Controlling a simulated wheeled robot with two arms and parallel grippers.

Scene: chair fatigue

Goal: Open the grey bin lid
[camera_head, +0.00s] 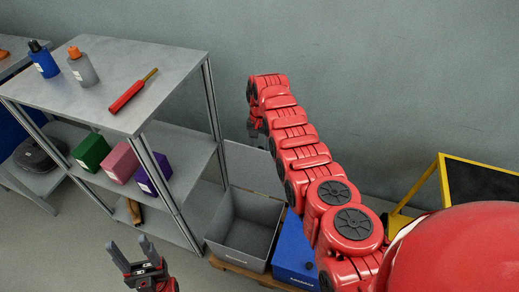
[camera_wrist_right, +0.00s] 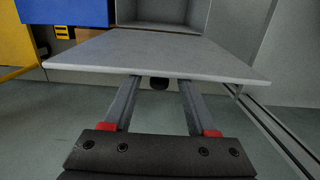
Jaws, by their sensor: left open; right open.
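My right gripper (camera_head: 256,130) is open near the lid's upper edge, at the end of the long red arm. In the right wrist view the lid (camera_wrist_right: 160,52) spreads just past the fingers (camera_wrist_right: 158,88), with the bin's inside (camera_wrist_right: 172,14) beyond; contact with the lid cannot be told. My left gripper (camera_head: 131,250) is open and empty, low at the left, away from the bin.
A blue bin (camera_head: 294,262) stands right of the grey bin, partly behind my right arm. A yellow-framed bin (camera_head: 440,180) is farther right. The metal shelf unit (camera_head: 150,75) at the left carries bottles, a red-handled tool and boxes. A wall stands close behind.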

